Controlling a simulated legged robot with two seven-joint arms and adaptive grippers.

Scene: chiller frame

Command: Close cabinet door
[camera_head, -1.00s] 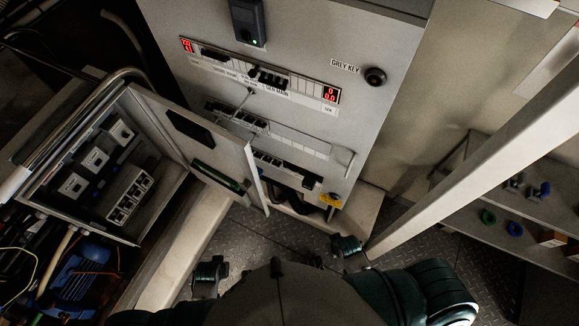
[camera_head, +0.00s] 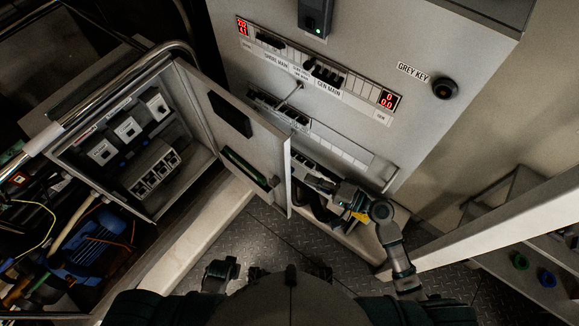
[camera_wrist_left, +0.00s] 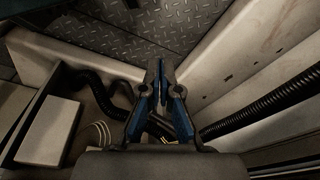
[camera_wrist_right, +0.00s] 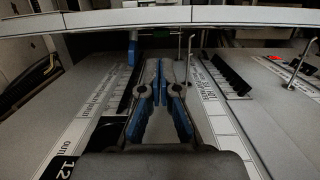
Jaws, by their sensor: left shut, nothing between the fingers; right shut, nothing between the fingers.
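The cabinet is a grey box (camera_head: 186,201) at the left of the head view, with sockets and switches inside. Its door (camera_head: 262,153) stands wide open, hinged on the box's right side and reaching toward the control panel. My right gripper (camera_head: 314,183) is shut and empty, just right of the door's free edge and in front of the panel's lower part. I cannot tell whether it touches the door. The right wrist view shows this gripper (camera_wrist_right: 162,66) over labelled breaker strips. My left gripper (camera_wrist_left: 161,66) is shut and empty above the floor and a dark hose.
The control panel (camera_head: 430,50) with red displays stands behind the door. A metal pipe (camera_head: 110,88) runs along the box's upper left. Cables and a blue device (camera_head: 95,246) lie below the box. A pale slanted beam (camera_head: 480,236) stands at the right.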

